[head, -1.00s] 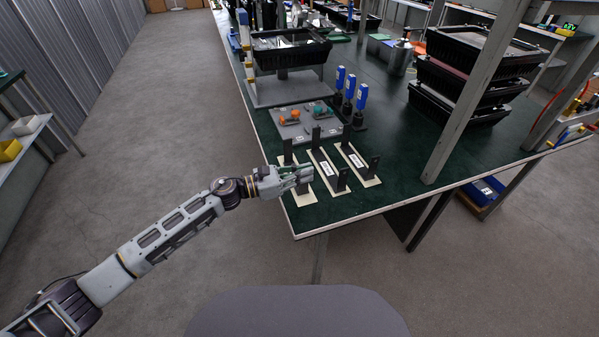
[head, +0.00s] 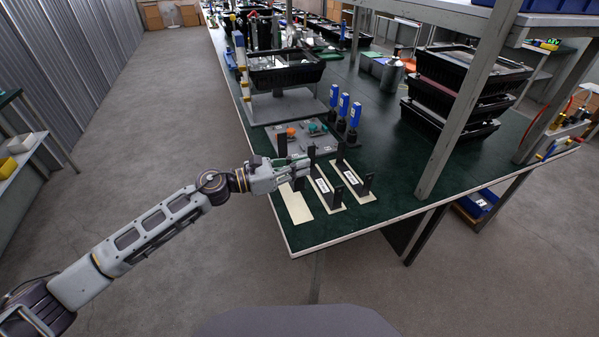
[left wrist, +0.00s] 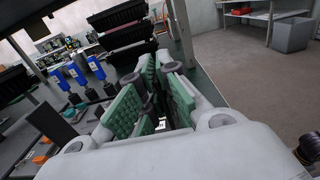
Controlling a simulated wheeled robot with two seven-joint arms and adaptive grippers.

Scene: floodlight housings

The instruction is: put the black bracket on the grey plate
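A black bracket (head: 282,146) with two uprights is held above the bare leftmost cream mat (head: 297,206) at the table's near edge. My left gripper (head: 292,172) is closed around its middle, hiding much of it. In the left wrist view, the green-padded fingers (left wrist: 150,100) are close together, and a dark bracket upright (left wrist: 52,121) shows to their left. The grey plate (head: 328,143) lies just beyond the mats, with orange and teal knobs on it. The bracket's upright covers part of its front edge. My right gripper is not in view.
Two more black brackets stand on cream mats to the right, the nearer one (head: 335,195) close to my gripper. Blue-handled tools (head: 343,105) stand right of the plate. Stacked black bins (head: 455,110) and a grey post (head: 462,105) stand farther right.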

